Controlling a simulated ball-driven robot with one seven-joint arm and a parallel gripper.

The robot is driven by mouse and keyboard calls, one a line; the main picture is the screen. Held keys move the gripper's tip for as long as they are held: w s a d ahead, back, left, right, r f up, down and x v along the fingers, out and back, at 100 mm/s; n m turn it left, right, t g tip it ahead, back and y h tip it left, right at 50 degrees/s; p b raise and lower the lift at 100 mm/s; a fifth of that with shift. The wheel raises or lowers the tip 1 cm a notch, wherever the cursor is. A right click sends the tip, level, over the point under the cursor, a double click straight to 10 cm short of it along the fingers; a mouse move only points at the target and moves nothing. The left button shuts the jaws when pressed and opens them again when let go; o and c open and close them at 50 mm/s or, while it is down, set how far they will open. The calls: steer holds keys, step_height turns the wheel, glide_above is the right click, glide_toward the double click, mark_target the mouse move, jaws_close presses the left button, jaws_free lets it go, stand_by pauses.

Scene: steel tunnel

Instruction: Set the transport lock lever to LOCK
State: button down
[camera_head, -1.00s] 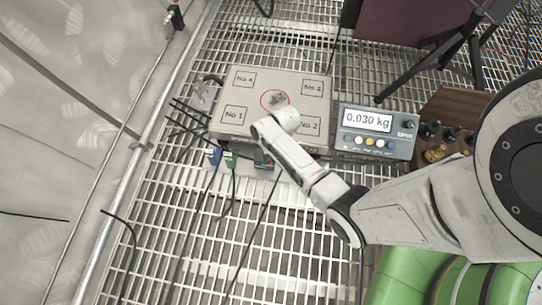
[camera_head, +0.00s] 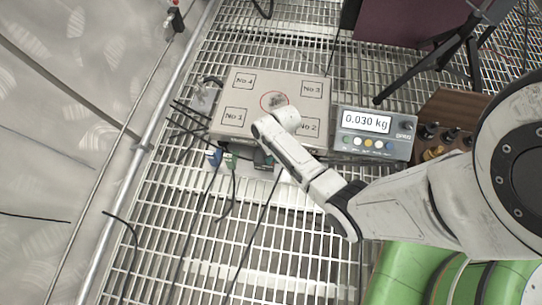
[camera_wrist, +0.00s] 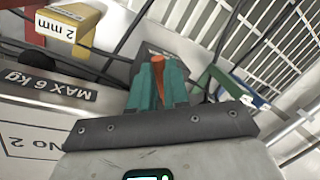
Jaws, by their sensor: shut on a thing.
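The transport lock lever (camera_wrist: 158,79) shows as an orange-red piece between the two teal fingers of my gripper (camera_wrist: 158,68) in the wrist view. The fingers are shut on it; they hide most of it. No LOCK marking is readable. In the head view my arm covers the lever, and my gripper (camera_head: 262,159) shows only partly at the front edge of the scale (camera_head: 225,131). The scale's grey platform is marked No 1 to No 4, with a red circle in the middle.
The display unit (camera_head: 374,134) right of the scale reads 0.030 kg. A yellow 2 mm gauge (camera_wrist: 68,32) and a MAX 6 kg label (camera_wrist: 45,82) are near my gripper. Green and blue connectors and cables lie on the other side. A wooden weight block (camera_head: 447,108) stands further right.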

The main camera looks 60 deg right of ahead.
steer(key=n, duration=0.1)
steer(key=d+n+p, duration=0.1)
steer(key=shift+s+r+n, duration=0.1)
steer(key=shift+s+n, duration=0.05)
steer(key=shift+n, duration=0.15)
steer(key=shift+w+d+n+g, duration=0.1)
steer(key=shift+d+n+g, duration=0.35)
steer(key=shift+n, duration=0.85)
steer(key=shift+w+d+n+g, duration=0.15)
steer(key=shift+d+n, duration=0.4)
steer(key=shift+n, duration=0.75)
steer(key=shift+s+d+n+g, duration=0.1)
steer(key=shift+d+n+g, duration=0.35)
steer(key=shift+n, duration=0.85)
steer(key=shift+d, duration=0.1)
steer(key=c, duration=1.1)
jaws_free()
step_height(320, 180, up, 10)
steer(key=d+p, duration=0.2)
steer(key=p, duration=0.5)
steer(key=shift+w+r, duration=0.15)
steer(key=shift+w, duration=0.3)
